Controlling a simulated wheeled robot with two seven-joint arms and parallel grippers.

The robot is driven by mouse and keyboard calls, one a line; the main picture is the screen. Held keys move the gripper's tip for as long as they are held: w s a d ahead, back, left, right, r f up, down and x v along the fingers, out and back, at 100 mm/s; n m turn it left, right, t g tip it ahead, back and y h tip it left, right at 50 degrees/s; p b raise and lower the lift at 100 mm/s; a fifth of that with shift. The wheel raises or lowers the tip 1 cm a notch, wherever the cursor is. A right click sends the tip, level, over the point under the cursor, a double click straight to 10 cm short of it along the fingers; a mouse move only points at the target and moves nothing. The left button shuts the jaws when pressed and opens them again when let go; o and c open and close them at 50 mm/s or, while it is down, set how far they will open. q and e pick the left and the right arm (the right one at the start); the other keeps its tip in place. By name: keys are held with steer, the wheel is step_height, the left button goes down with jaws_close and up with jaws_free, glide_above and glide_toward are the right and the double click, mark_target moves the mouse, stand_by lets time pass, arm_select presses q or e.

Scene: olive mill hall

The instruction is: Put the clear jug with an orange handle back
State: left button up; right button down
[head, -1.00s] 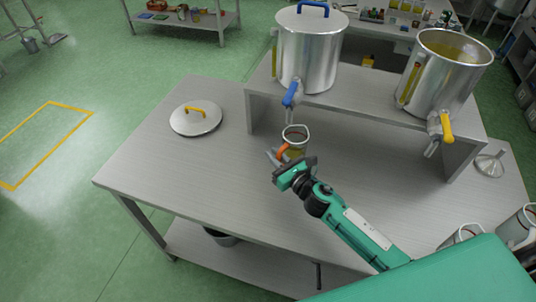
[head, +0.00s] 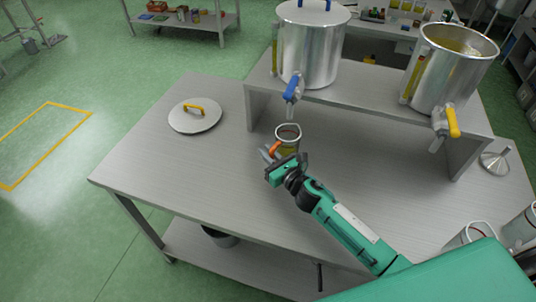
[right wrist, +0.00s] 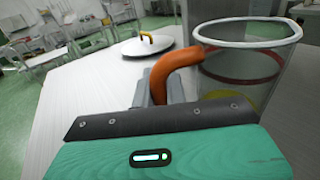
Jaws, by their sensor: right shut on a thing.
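The clear jug (head: 288,132) with an orange handle is upright at the middle of the table, in front of the riser and below the blue tap. Some yellow liquid shows low in it. My right gripper (head: 271,153) is shut on its orange handle; the handle (right wrist: 178,68) and the jug's clear wall (right wrist: 240,68) also show in the right wrist view. Whether the jug's base touches the table is hard to tell. My left gripper is not in view.
A steel tank (head: 312,50) with a blue tap (head: 292,88) and an open tank (head: 450,70) with a yellow tap (head: 452,121) stand on the riser (head: 375,107). A lid (head: 194,118) lies left. A funnel (head: 495,162) and more jugs (head: 470,235) are right. The table's front left is clear.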

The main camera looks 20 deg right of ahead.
steer(key=shift+f, duration=0.1)
steer(key=c, duration=1.9)
jaws_free()
steer(key=shift+f, duration=0.1)
steer(key=o, duration=0.5)
steer(key=shift+c, duration=0.2)
steer(key=shift+r, duration=0.35)
steer(key=b+v, duration=0.1)
steer(key=v, duration=0.2)
steer(key=b+v, duration=0.1)
steer(key=v, duration=0.6)
steer(key=shift+s+f+b, duration=0.15)
steer(key=shift+f+b, duration=0.2)
steer(key=shift+b, duration=0.05)
steer(key=shift+v, duration=0.9)
steer(key=shift+r, duration=0.15)
